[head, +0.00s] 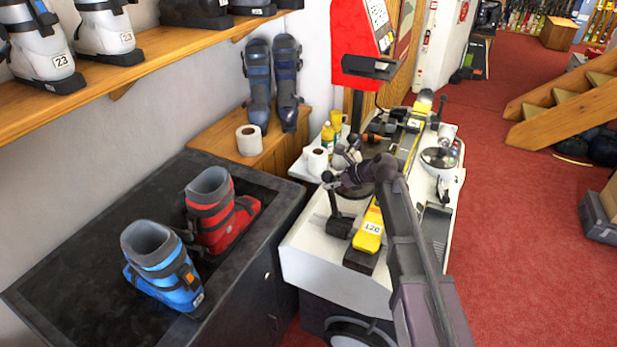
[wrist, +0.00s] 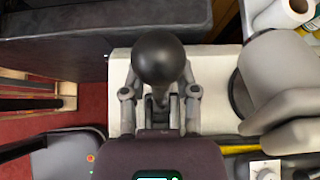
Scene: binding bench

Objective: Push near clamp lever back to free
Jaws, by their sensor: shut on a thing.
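The near clamp lever has a round black knob (head: 328,177) on a stem that rises from a dark base (head: 340,226) on the near left part of the white bench. My gripper (head: 341,180) reaches in from the right at the knob's height. In the wrist view the black knob (wrist: 158,57) stands just beyond my gripper (wrist: 160,94), with a grey finger on each side. The gripper is shut on the lever just below the knob. The knob hides part of the fingers' grip, and the lever's foot is hidden in the wrist view.
A yellow binding piece marked 120 (head: 370,228) lies right of the lever. Paper rolls (head: 316,160) and yellow bottles stand behind. A dark cabinet with blue and red boots (head: 215,210) is at left.

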